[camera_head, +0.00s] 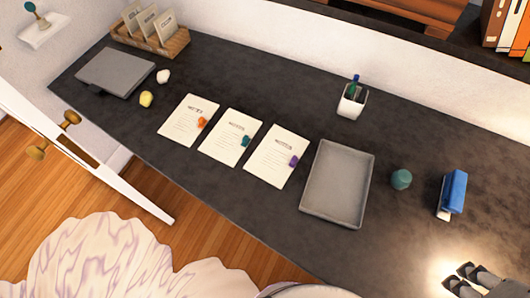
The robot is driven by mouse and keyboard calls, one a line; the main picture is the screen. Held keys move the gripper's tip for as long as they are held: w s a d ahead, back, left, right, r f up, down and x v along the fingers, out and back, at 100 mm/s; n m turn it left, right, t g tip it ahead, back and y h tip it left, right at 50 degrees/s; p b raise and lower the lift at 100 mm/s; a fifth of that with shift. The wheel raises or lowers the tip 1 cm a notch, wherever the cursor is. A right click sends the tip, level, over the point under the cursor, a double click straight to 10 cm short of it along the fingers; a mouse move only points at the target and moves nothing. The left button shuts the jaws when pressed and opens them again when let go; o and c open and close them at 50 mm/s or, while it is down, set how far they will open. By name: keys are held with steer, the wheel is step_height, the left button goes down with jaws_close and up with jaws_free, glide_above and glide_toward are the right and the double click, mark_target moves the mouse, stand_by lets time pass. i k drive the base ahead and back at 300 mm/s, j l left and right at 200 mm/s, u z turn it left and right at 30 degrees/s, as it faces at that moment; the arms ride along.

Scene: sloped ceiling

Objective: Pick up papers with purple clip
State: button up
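The papers with the purple clip (273,152) lie flat on the dark desk, the rightmost of three white sheets in a row. The purple clip (294,161) sits on their right edge. The papers with a teal clip (226,134) are just left of them, and the papers with an orange clip (184,118) are farther left. My gripper (459,277) is at the bottom right corner, far from the papers. Its two dark fingertips look apart, with nothing seen between them. The rest of it is cut off by the frame.
A grey tray (338,184) lies just right of the purple-clip papers. Farther right are a teal round object (401,179) and a blue-and-white object (452,194). A pen cup (352,101) stands behind. The desk's front edge (203,202) runs below the papers.

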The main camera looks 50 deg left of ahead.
mark_target(274, 160)
steer(key=u, duration=2)
steer(key=i+j+z, duration=0.15)
steer(key=j, duration=0.15)
steer(key=i+j+z, duration=0.2)
steer(key=j, duration=0.15)
steer(key=j+z, duration=0.15)
steer(key=j, duration=0.2)
steer(key=i, duration=0.05)
